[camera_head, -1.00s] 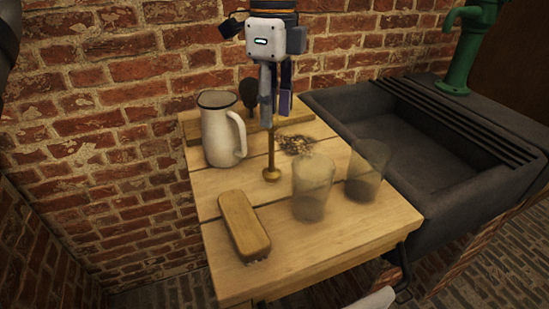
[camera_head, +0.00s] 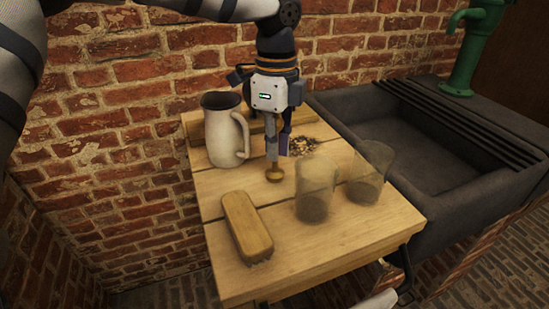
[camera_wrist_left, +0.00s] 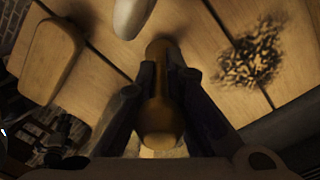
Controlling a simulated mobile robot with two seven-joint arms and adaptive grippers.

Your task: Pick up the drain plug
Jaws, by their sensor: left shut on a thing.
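The brass drain plug (camera_head: 275,175) stands upright on the wooden table, its round base at the tabletop and its upper part hidden by my gripper. My left gripper (camera_head: 278,150) points straight down over it and is shut on its stem. In the left wrist view the brass stem of the drain plug (camera_wrist_left: 160,100) sits between the two dark fingers.
A cream jug (camera_head: 222,135) stands close left of my gripper. A wooden brush (camera_head: 246,225) lies in front. Two cloudy glass jars (camera_head: 313,190) (camera_head: 366,172) stand to the right. Dark crumbs (camera_head: 303,146) lie behind them. A stone sink (camera_head: 415,140) adjoins the right side.

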